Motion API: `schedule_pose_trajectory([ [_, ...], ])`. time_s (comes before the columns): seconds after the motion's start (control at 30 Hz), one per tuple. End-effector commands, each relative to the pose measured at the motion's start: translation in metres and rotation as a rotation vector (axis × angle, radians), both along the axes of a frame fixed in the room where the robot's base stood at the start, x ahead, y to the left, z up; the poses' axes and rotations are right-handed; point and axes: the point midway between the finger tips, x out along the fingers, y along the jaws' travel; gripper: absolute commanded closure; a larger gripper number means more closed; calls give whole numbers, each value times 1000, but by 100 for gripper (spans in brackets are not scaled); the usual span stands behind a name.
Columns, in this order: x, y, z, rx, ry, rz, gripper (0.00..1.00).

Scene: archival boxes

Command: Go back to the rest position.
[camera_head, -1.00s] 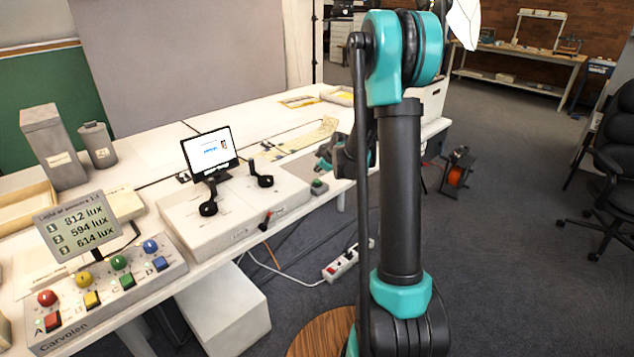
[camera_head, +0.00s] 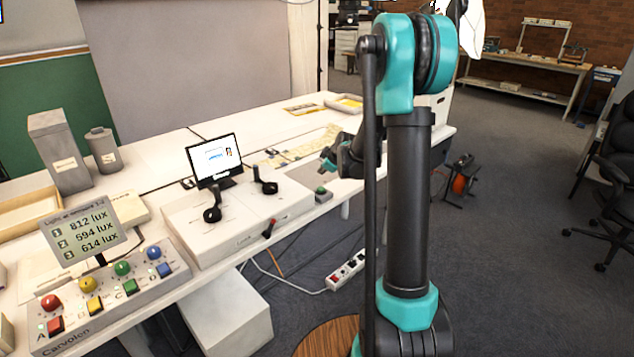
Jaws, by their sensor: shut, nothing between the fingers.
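My gripper (camera_head: 328,161) shows small behind the thin rod of my arm, over the right end of the white table (camera_head: 150,158). It is mostly dark with a teal part, and its fingers are tiny in the picture. It looks empty and shut. My arm stands upright at the right of the view and is folded, with its end pointing left. Part of the wrist is hidden behind the arm's own links.
A lux display (camera_head: 84,233) and coloured buttons stand at the near left. A power strip (camera_head: 346,270) lies on the open floor; a chair (camera_head: 612,175) is at right.

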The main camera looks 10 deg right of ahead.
Motion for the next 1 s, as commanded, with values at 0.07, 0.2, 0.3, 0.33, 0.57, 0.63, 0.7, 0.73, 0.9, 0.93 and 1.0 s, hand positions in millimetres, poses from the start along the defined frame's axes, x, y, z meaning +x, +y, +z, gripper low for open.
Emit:
schedule_pose_trajectory([
  [0.07, -9, 0, 2, 9, 13, -13, 100],
  [0.2, -49, -1, 8, 59, 73, -87, 100],
  [0.3, -94, -3, 11, 110, 137, -174, 100],
  [0.33, -108, -4, 11, 125, 159, -202, 100],
  [0.57, -215, -12, 4, 231, 299, -440, 100],
  [0.63, -248, -16, -1, 258, 337, -517, 100],
  [0.7, -281, -20, -8, 285, 371, -598, 100],
  [0.73, -295, -21, -11, 294, 385, -632, 100],
  [0.9, -362, -31, -31, 344, 445, -812, 100],
  [0.93, -370, -32, -33, 350, 452, -838, 100],
  [1.0, -387, -35, -40, 362, 465, -890, 100],
])
